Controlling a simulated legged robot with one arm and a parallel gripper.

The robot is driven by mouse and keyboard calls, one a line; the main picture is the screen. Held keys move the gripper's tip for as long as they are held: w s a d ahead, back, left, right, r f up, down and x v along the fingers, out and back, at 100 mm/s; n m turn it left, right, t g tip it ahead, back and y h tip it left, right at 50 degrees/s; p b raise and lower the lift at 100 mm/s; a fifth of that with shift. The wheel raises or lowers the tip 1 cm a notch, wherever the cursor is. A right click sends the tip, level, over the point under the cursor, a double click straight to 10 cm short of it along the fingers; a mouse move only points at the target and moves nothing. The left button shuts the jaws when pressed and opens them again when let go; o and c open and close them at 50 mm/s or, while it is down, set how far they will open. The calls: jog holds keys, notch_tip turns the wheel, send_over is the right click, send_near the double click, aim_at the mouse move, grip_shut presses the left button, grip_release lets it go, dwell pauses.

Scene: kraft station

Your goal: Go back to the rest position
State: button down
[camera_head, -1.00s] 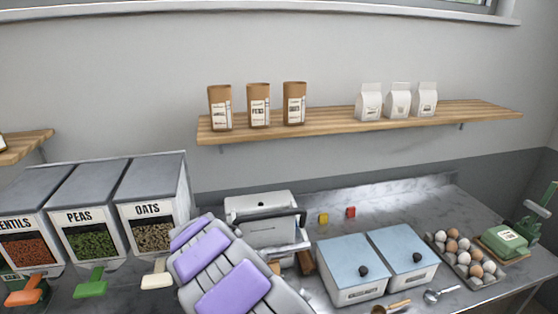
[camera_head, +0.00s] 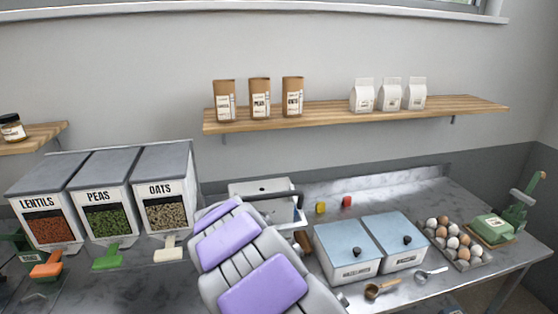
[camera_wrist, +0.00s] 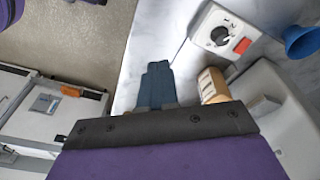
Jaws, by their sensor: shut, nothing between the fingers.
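My gripper (camera_wrist: 157,87) shows in the wrist view as dark blue fingers pressed together, with nothing between them. The fingers reach over a pale marble surface (camera_wrist: 150,35). In the head view my purple and grey arm rises from the bottom centre over the counter (camera_head: 420,290), and the gripper itself is hidden there. The arm covers part of a white appliance (camera_head: 262,188) with a dark handle.
Bins of lentils (camera_head: 50,228), peas (camera_head: 105,218) and oats (camera_head: 165,212) stand left of my arm. Blue-lidded boxes (camera_head: 345,240), an egg tray (camera_head: 456,243) and a green butter dish (camera_head: 492,228) are right. A dial unit (camera_wrist: 222,36) and blue funnel (camera_wrist: 302,41) show in the wrist view.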

jog(key=s+d+r+n+g, duration=0.1)
jog(key=s+d+r, duration=0.45)
jog(key=d, duration=0.25)
jog(key=s+d+r+n, duration=0.2)
jog(key=s+d+r, duration=0.3)
jog(key=d, duration=0.4)
jog(key=s+d+n+g+y, duration=0.1)
jog(key=s+d+n, duration=0.1)
jog(key=s, duration=0.9)
jog(key=s+d+n, duration=0.3)
jog(key=s, duration=0.8)
jog(key=shift+s+f+n+g+y, duration=0.2)
jog(key=shift+s+n+g+y, duration=0.1)
jog(key=shift+n+g+y, duration=0.1)
jog(key=shift+d, duration=0.1)
